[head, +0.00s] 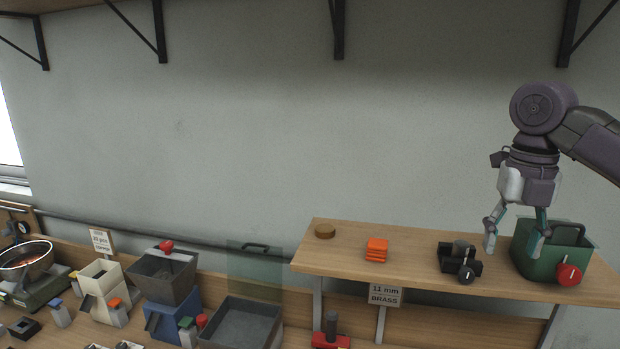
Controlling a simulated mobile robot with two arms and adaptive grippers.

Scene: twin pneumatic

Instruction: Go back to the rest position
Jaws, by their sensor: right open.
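My right gripper (516,246) hangs fingers down at the right of the head view, above the raised wooden shelf (340,255). Its two fingers are spread, and I see nothing between them. The right finger overlaps the front left of a green bin (566,259) in the picture; I cannot tell whether they touch. A black device with a round knob (460,262) stands to the left of the gripper, apart from it. My left gripper is not in the head view.
A grey hopper (162,278), a grey tray (240,325) and a bowl (26,257) stand lower left. Black brackets (338,30) hang above.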

